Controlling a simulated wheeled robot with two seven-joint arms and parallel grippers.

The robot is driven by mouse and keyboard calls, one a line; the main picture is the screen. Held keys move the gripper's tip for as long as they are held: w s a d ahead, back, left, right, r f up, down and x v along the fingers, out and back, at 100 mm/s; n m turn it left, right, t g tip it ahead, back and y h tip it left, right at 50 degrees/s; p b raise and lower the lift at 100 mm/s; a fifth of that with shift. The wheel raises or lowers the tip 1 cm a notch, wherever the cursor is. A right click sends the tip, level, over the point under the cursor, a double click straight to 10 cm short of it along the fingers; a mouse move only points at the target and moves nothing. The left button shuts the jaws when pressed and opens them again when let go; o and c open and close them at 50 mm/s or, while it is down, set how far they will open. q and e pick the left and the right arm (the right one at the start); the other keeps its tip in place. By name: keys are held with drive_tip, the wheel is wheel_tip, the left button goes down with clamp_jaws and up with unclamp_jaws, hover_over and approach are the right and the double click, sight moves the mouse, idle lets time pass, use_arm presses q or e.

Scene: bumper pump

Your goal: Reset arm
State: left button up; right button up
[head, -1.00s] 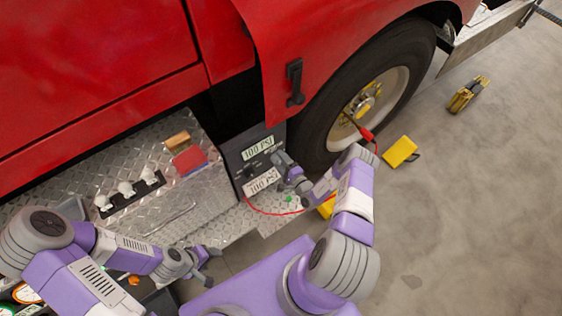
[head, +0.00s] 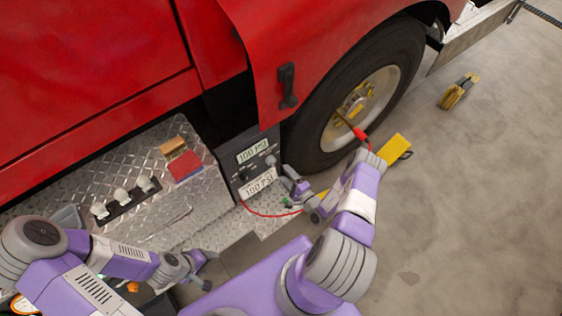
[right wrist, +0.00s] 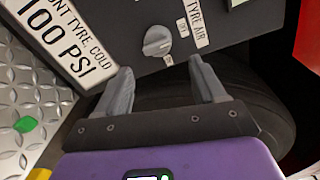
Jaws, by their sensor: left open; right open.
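My right gripper (head: 281,174) is open and empty in front of the dark control panel (head: 235,159) beside the front wheel. In the right wrist view its two fingers (right wrist: 162,84) are apart below a grey knob (right wrist: 157,41) on the panel. The fingers look clear of the knob. My left gripper (head: 207,272) is open and empty, low over the dark floor beside the diamond-plate step (head: 205,226).
A red truck (head: 90,60) with a large tyre (head: 308,135) fills the back. A red hose (head: 265,213) runs from the panel, and a red-handled tool (head: 359,133) is at the wheel. Yellow chocks (head: 396,149) (head: 459,90) lie on the floor. Open concrete lies at the right.

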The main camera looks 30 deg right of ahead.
drive_tip(key=shift+a, duration=0.1)
drive_tip(key=s+a+r+n+g+y, duration=0.25)
drive_tip(key=a+g+y, duration=0.3)
drive_tip(key=a, duration=0.45)
drive_tip(key=s+a+r+n+g+y, duration=0.1)
drive_tip(key=s+a+n+g+y, duration=0.25)
drive_tip(key=a+y, duration=0.5)
drive_tip(key=s+a+n+g+h, duration=0.2)
drive_tip(key=s+n+g+h, duration=0.75)
drive_tip(key=s+g, duration=0.35)
drive_tip(key=w+r+t, duration=0.1)
drive_tip(key=w+n+t+h, duration=0.1)
drive_tip(key=t, duration=0.1)
drive_tip(key=w+r+n+t+b, duration=0.1)
drive_tip(key=w+t, duration=0.1)
drive_tip(key=shift+a+r+h, duration=0.25)
drive_tip(key=shift+a+r, duration=0.1)
